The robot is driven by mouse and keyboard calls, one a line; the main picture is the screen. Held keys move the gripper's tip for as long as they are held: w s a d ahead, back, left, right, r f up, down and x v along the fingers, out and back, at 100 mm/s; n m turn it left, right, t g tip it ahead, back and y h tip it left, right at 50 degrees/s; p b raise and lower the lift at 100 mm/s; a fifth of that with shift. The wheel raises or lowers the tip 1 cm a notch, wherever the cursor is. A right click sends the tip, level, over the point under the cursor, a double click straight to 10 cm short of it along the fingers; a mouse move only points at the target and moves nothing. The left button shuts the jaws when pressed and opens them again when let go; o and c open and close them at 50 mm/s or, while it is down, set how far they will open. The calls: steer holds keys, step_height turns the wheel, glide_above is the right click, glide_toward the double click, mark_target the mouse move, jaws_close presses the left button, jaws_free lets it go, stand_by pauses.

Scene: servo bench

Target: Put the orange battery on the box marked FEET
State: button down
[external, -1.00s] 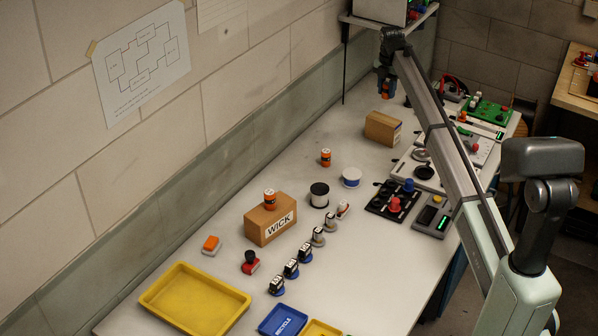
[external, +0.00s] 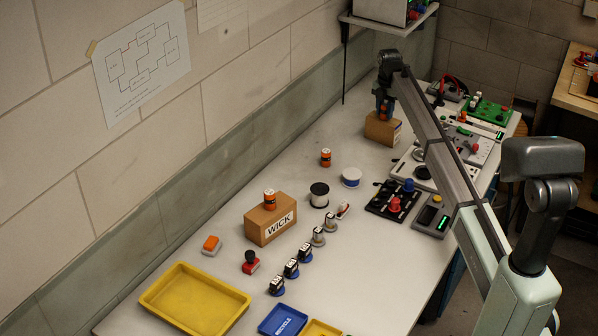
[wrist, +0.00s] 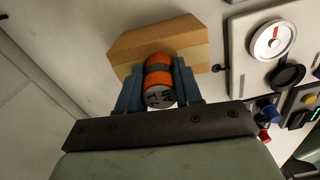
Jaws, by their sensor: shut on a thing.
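My gripper (external: 384,108) is shut on an orange battery with a dark band (wrist: 160,76), which sits between the blue fingers in the wrist view. The gripper is low over a plain cardboard box (external: 381,130) at the far end of the bench. The same box shows behind the battery in the wrist view (wrist: 185,36). I cannot tell whether the battery touches the box top. No marking on this box can be read from these views.
Another orange battery (external: 270,199) stands on a box marked WICK (external: 268,224), and one more (external: 326,158) stands on the bench. Spools (external: 319,195), a black button panel (external: 393,201) and a yellow tray (external: 195,301) are nearer. A shelf (external: 385,22) overhangs the back.

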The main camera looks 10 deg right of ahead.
mark_target(388, 103)
steer(key=shift+f, duration=0.1)
steer(key=c, duration=0.8)
jaws_free()
steer(key=shift+o, duration=0.2)
step_height(388, 103, up, 12)
steer(key=shift+r, duration=0.15)
